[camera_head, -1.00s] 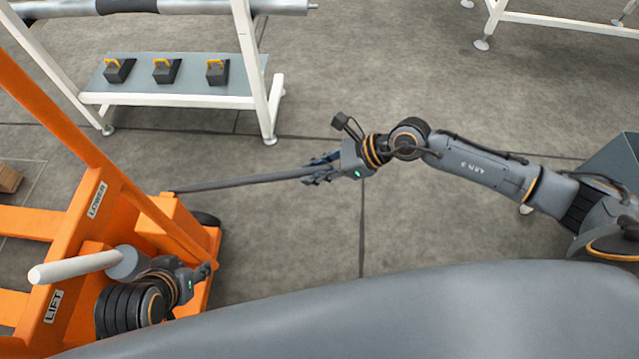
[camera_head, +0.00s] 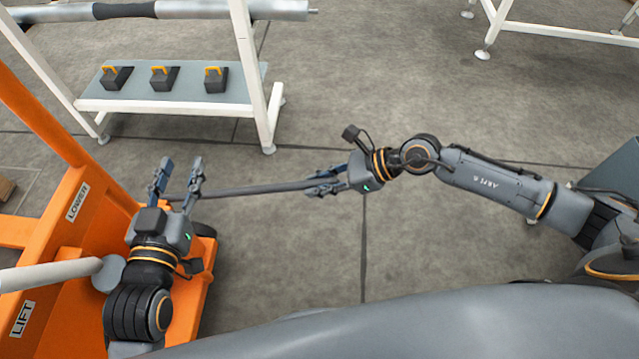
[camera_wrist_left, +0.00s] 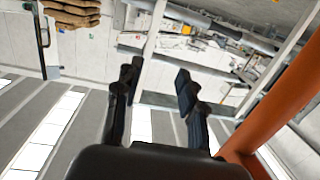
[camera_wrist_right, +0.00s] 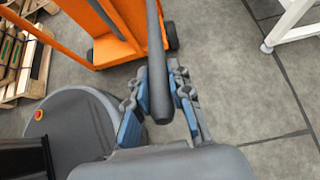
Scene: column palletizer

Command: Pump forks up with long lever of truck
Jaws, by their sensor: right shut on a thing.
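The orange truck (camera_head: 85,225) stands at the left of the head view, with LOWER and LIFT labels on it. Its long grey lever (camera_head: 255,188) reaches out to the right, nearly level. My right gripper (camera_head: 318,186) is shut on the lever near its free end; the right wrist view shows the lever (camera_wrist_right: 157,70) between its fingers (camera_wrist_right: 160,95). My left gripper (camera_head: 178,178) is open and empty, its fingers pointing away over the truck's edge near the lever's inner end. The left wrist view shows its fingers (camera_wrist_left: 157,85) apart. Whether it touches the lever, I cannot tell.
A white rack (camera_head: 258,120) behind the lever holds several black blocks with yellow handles, here on its grey shelf (camera_head: 135,85). A light round bar (camera_head: 55,275) sticks out at the lower left.

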